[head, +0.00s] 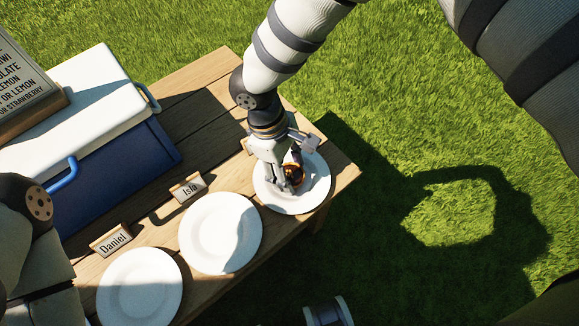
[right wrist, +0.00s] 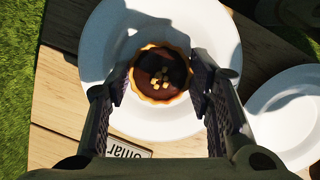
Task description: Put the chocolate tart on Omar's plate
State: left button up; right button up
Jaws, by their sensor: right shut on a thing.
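The chocolate tart, round and dark with a golden crust and pale bits on top, shows in the right wrist view (right wrist: 158,88) and partly in the head view (head: 293,177). My right gripper (head: 282,181) is shut on it, with a finger on either side in the right wrist view (right wrist: 160,76). The tart is over the white plate (head: 315,192), within its rim; I cannot tell whether it touches the plate. A card reading Omar (right wrist: 128,151) stands beside this plate in the right wrist view. My left gripper is out of view.
Two empty white plates stand by the Isla card (head: 189,188) and the Daniel card (head: 112,240). A blue cooler with a white lid (head: 95,95) and a menu board (head: 22,80) fill the table's left. The table edge lies close beyond Omar's plate, with grass below.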

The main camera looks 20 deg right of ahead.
jog(key=o, duration=1.2)
jog(key=shift+f, duration=0.15)
jog(key=shift+c, duration=0.2)
jog(key=p+v, duration=0.1)
jog(key=v, duration=1.1)
